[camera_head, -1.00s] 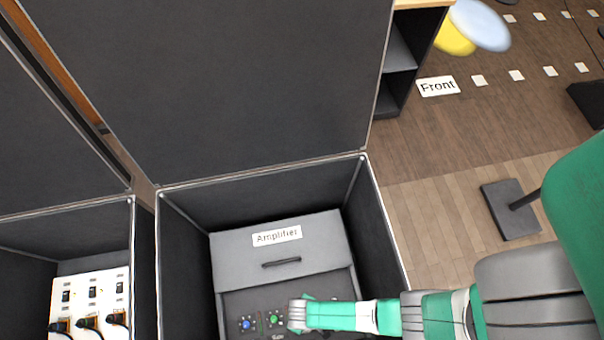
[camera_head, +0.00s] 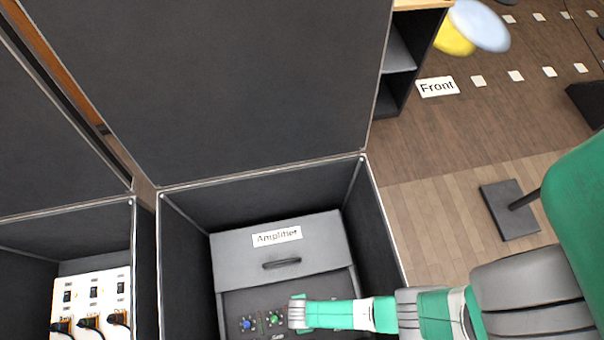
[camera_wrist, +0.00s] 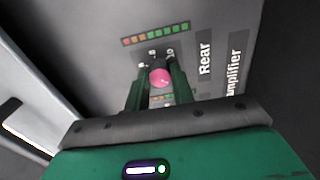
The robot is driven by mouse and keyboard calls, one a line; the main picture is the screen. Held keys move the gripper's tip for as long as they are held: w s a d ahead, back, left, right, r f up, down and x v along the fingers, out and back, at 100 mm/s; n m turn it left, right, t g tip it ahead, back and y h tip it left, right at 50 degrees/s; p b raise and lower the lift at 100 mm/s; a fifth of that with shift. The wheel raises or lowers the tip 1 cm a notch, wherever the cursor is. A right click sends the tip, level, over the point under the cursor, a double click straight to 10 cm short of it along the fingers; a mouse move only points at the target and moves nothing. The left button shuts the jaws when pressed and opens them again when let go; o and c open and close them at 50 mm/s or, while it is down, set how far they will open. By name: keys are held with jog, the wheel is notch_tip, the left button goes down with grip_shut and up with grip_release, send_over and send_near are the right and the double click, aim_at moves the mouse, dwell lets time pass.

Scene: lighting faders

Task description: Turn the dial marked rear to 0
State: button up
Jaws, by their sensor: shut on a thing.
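The dial marked Rear is a pink knob (camera_wrist: 161,77) on the amplifier panel, shown in the wrist view beside its "Rear" label (camera_wrist: 204,53). My gripper (camera_wrist: 160,74) has its two green fingers on either side of the knob, shut on it. Small scale marks show just past the fingertips; the dial's pointer and exact setting cannot be read. In the head view my gripper (camera_head: 298,312) reaches in from the right over the amplifier (camera_head: 248,298) and hides the knob there.
A blue knob (camera_head: 247,323) and a green knob (camera_head: 274,320) sit left of my gripper. The amplifier lies inside an open dark case, with its wall (camera_head: 382,225) close to my arm. A white switch panel (camera_head: 92,292) with plugs stands at left.

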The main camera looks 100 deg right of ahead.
dwell(0.5)
jog(key=o, duration=1)
notch_tip(320, 180, up, 8)
jog(key=p, duration=0.4)
